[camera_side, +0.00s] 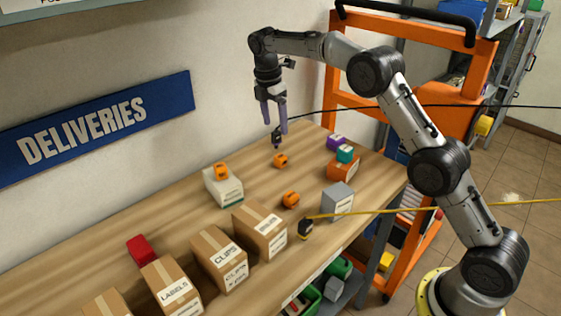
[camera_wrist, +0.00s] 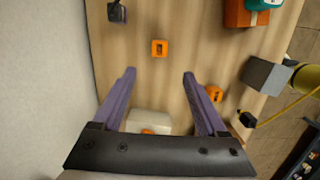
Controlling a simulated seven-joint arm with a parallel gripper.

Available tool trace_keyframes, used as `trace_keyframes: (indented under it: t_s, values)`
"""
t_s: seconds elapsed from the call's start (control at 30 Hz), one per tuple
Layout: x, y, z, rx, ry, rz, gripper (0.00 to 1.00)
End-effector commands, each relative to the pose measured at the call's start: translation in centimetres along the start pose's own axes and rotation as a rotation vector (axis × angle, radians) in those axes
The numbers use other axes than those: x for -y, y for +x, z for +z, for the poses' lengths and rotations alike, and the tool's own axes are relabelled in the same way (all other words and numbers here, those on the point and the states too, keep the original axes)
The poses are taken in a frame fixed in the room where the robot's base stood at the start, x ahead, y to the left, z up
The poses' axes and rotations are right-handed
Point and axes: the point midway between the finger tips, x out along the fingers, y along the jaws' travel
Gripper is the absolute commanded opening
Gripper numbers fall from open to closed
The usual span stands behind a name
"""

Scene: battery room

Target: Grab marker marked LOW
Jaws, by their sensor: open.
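Several small orange blocks could be the markers; I cannot read LOW on any of them. One orange block (camera_side: 281,160) lies on the bare table below my gripper; in the wrist view it (camera_wrist: 160,48) shows beyond the fingertips, centred between them. A second orange block (camera_side: 290,200) lies nearer the front; in the wrist view it (camera_wrist: 214,94) shows just right of the right finger. A third orange block (camera_side: 222,171) sits on a white box (camera_side: 226,190). My gripper (camera_side: 274,117), with purple fingers, is open and empty above the table; its fingers (camera_wrist: 159,74) frame bare wood.
A black plug (camera_side: 277,136) on a black cable hangs near the fingers. A yellow cable ends in a black plug (camera_side: 305,228) at the front edge. A grey box (camera_side: 338,201), an orange box (camera_side: 343,168) with a teal item on top, and cartons (camera_side: 219,258) stand around. The wall is behind.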

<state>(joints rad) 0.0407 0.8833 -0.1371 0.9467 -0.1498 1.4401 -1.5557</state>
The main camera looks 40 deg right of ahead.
Motion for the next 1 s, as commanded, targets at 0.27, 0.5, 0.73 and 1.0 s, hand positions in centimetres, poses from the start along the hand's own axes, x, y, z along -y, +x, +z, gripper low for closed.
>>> trace_keyframes:
  t_s: [0.27,0.5,0.73,1.0]
  values:
    - [0.2,2.3,0.1,0.002,-0.053,-0.009,0.75]
    - [0.1,6.7,0.1,0.002,-0.05,-0.006,0.75]
    - [0.1,8.5,0.1,0.001,-0.049,-0.004,0.75]
    - [-0.1,11.9,0.4,0.001,-0.049,-0.006,0.75]
